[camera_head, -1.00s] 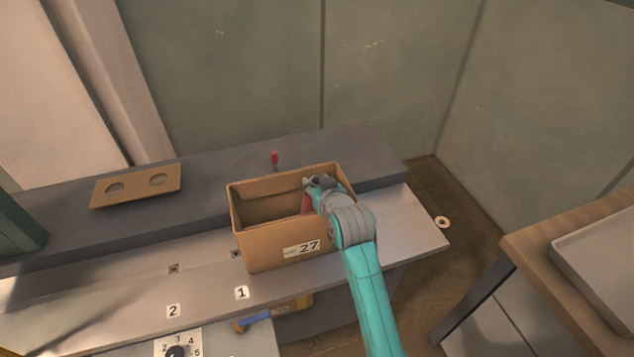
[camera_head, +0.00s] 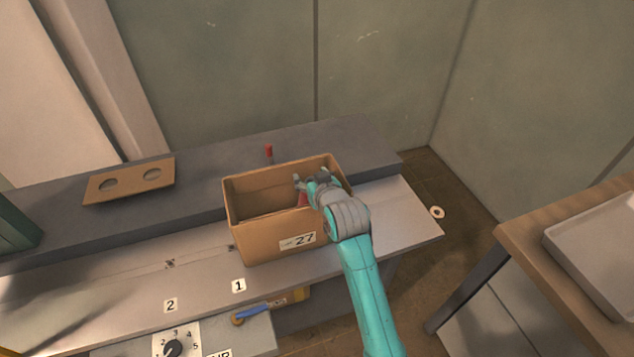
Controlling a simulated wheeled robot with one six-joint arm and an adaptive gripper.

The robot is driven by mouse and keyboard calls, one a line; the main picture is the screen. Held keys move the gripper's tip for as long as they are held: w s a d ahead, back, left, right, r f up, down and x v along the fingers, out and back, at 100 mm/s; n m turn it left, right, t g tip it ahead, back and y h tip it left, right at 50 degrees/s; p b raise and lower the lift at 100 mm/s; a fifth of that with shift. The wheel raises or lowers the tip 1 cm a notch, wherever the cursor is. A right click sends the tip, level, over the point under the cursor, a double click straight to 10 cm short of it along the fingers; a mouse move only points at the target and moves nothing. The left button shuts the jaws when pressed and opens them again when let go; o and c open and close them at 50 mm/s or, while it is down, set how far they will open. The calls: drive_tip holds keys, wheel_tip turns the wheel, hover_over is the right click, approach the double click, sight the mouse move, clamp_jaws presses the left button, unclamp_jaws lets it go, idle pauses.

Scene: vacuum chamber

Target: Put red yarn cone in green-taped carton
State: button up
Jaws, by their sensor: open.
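An open cardboard carton (camera_head: 268,239) with a "27" label stands on the grey bench; I see no green tape on it. My gripper (camera_head: 303,184) is open, over the right part of the carton's opening. A small red patch (camera_head: 303,199) shows just below the fingers, inside the carton. It is probably the red yarn cone, but my gripper and the carton's front wall hide most of it. I cannot tell whether it touches the carton floor or the fingers.
A brown board with two holes (camera_head: 130,181) lies at the back left. A small red-topped item (camera_head: 269,152) stands behind the carton. A wooden table with a pale tray (camera_head: 606,245) is at right. A white ring (camera_head: 437,213) lies on the floor. The bench left of the carton is largely clear.

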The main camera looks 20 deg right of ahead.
drive_tip(key=v, duration=1.2)
drive_tip(key=shift+r, duration=0.45)
drive_tip(key=s+f, duration=0.6)
drive_tip(key=s, duration=0.4)
drive_tip(key=s+f, duration=0.7)
drive_tip(key=s, duration=0.3)
drive_tip(key=s+r, duration=0.1)
drive_tip(key=s, duration=1)
drive_tip(key=s+r+t, duration=0.1)
drive_tip(key=s+r, duration=0.1)
drive_tip(key=s, duration=0.9)
drive_tip(key=shift+s+r, duration=0.25)
drive_tip(key=shift+s, duration=0.1)
